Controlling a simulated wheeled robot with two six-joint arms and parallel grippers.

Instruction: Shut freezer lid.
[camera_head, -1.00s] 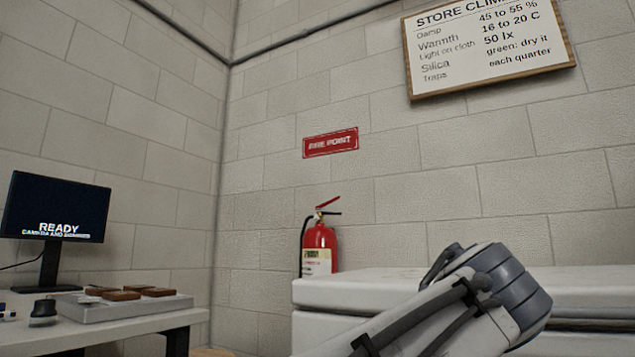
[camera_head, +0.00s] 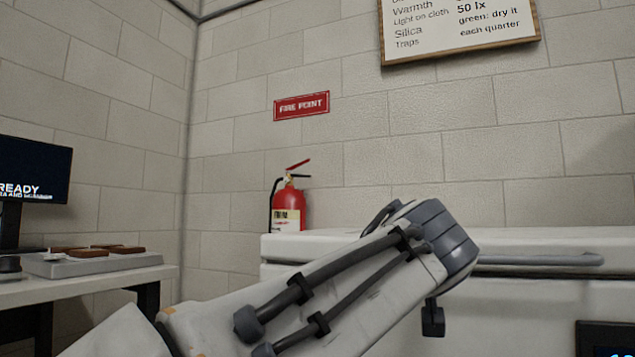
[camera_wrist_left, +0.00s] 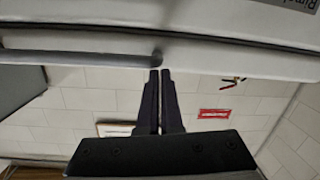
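The freezer is a white chest at the right of the head view, with its lid (camera_head: 540,240) lying level on top. A long grey handle bar (camera_head: 545,259) runs along the lid's front. In the wrist view, upside down, the lid (camera_wrist_left: 240,60) rests along the body (camera_wrist_left: 210,12) with a dark seam between. The handle's rounded end (camera_wrist_left: 157,57) lies just beyond my left fingertips. My left gripper (camera_wrist_left: 160,72) has its fingers together with nothing visible between them; contact with the handle is unclear. My left wrist hides part of the freezer in the head view. My right gripper is out of view.
A red fire extinguisher (camera_head: 290,208) stands behind the freezer's left end, by the wall. A desk (camera_head: 100,282) at the left holds a monitor (camera_head: 38,172) and a grey tray (camera_head: 95,265) with brown blocks. A dark panel (camera_head: 605,335) is on the freezer front.

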